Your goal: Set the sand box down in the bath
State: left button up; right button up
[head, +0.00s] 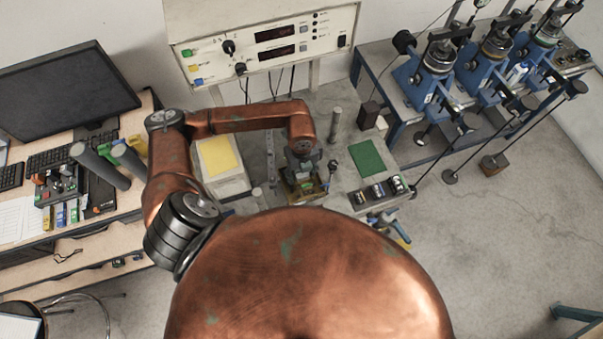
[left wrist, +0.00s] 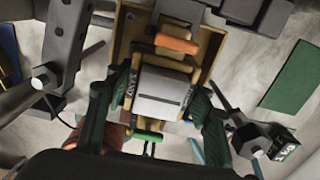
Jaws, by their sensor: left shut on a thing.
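In the left wrist view the sand box (left wrist: 165,88) is a small block with a light grey top and brass-coloured sides marked SAND. My left gripper (left wrist: 158,112) has its dark green fingers on both sides of the box, shut on it. A yellow-brass open frame, which looks like the bath (left wrist: 122,45), shows around and beyond the box. I cannot tell whether the box touches its floor. In the head view my left gripper (head: 303,168) points down over the brass bath (head: 290,190), and the box is mostly hidden. My right gripper is in neither view.
A green mat (head: 367,158) and a tray of small dark items (head: 380,192) lie right of the bath. An upright grey post (head: 335,125) stands behind it. A white block with a yellow top (head: 219,157) is at left. A control console (head: 265,50) stands behind.

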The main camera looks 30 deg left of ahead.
pick_arm(q)
jog(key=shift+f+b, duration=1.6)
jog(key=shift+f, duration=0.35)
jog(key=shift+f, duration=0.15)
jog(key=o, duration=1.5)
jog(key=shift+s+f, duration=0.1)
notch_tip(320, 180, up, 12)
jog(key=shift+r, duration=0.1)
